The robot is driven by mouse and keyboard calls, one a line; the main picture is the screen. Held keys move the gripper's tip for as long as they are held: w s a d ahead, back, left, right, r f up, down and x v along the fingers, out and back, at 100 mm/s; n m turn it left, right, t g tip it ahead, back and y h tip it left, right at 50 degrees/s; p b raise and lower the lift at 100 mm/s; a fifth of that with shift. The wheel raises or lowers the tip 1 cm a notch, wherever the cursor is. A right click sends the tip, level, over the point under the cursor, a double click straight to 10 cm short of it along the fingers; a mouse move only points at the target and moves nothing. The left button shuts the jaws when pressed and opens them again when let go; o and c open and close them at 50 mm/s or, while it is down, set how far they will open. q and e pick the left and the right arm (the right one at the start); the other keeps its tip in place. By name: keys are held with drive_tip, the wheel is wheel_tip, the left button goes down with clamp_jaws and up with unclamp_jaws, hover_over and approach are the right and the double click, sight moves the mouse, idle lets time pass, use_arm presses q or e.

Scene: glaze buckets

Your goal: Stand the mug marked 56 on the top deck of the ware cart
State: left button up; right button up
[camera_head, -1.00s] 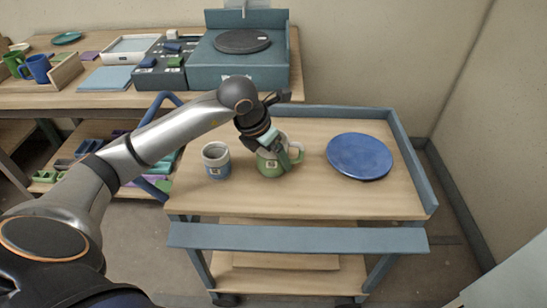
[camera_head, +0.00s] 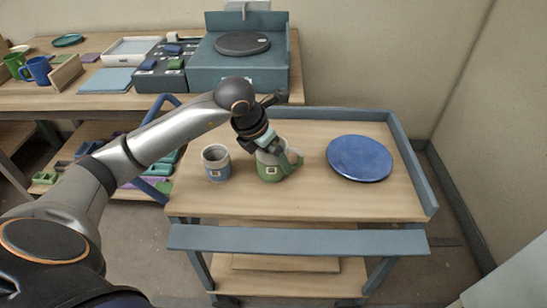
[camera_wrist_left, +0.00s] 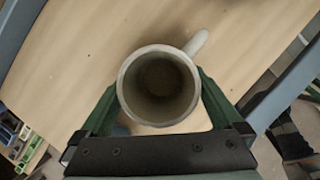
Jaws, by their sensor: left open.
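A green mug (camera_head: 270,172) with a pale upper part stands upright on the top deck (camera_head: 225,205) of the ware cart. It has a small pale label whose number is too small to read. My left gripper (camera_head: 279,156) is at this mug, reaching down from above. In the left wrist view, the mug's round opening (camera_wrist_left: 158,87) lies between the two open green fingers (camera_wrist_left: 157,90), and its pale handle points to the upper right. A second mug, blue below and grey above (camera_head: 216,164), stands just left of it, also with a label I cannot read. My right gripper is not in view.
A blue plate (camera_head: 359,158) lies on the right of the deck. Raised blue-grey edges (camera_head: 408,165) run along the deck's back and right. A workbench behind holds a turntable unit (camera_head: 240,70), trays and more mugs (camera_head: 38,70). The deck's front strip is clear.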

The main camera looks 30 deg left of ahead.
use_arm(q)
drive_tip(key=p+v, duration=0.1)
drive_tip(key=v, duration=0.9)
drive_tip(key=shift+s+r, duration=0.2)
drive_tip(key=shift+r, duration=0.05)
idle(0.7)
